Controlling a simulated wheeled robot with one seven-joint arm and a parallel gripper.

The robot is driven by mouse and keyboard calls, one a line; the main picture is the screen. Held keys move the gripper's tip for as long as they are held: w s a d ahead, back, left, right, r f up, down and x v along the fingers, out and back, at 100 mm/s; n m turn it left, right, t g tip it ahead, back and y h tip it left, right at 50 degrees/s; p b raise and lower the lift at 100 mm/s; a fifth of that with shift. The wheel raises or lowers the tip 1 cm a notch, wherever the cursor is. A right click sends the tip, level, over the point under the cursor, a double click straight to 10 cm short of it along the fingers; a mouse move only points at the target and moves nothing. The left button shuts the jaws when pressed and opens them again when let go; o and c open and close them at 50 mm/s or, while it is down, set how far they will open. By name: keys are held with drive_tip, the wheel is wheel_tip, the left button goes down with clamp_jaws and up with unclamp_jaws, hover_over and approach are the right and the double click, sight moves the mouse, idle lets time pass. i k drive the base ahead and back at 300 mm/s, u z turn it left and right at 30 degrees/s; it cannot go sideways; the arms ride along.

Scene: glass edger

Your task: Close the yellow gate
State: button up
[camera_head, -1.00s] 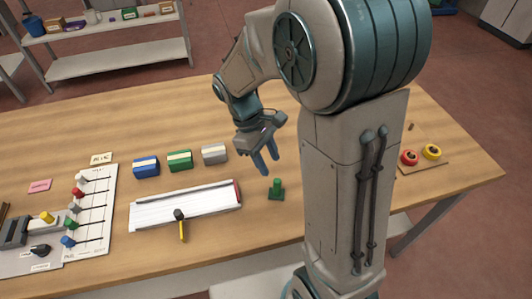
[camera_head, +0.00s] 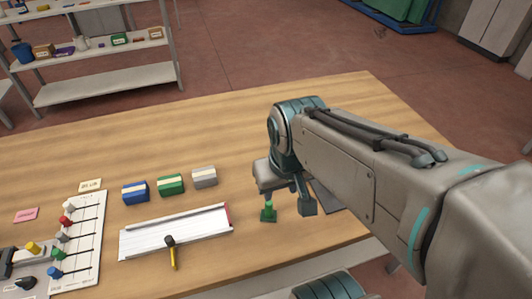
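No thing in view is plainly a gate, so I cannot tell which one the yellow gate is. A yellow lever (camera_head: 173,258) with a black head lies against the front of the white channel (camera_head: 140,244). A yellow knob (camera_head: 33,247) stands on the grey block at the left edge. My gripper (camera_head: 290,206) points down near the right end of the channel, close to a small green peg on a base (camera_head: 268,214). One finger shows to the right of the peg. The other is not clearly visible, and I cannot tell whether the gripper touches the peg.
A white slider panel (camera_head: 84,240) with several coloured knobs lies at the left. Blue (camera_head: 134,192), green (camera_head: 170,185) and grey (camera_head: 204,177) blocks stand behind the channel. My arm covers the table's right side. The wooden table (camera_head: 190,130) is clear at the back.

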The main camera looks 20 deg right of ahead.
sight(168, 241)
drive_tip(key=z, duration=0.1)
drive_tip(key=k, duration=0.45)
drive_tip(key=u, duration=0.75)
drive_tip(key=i, duration=0.1)
drive_tip(key=u, duration=0.35)
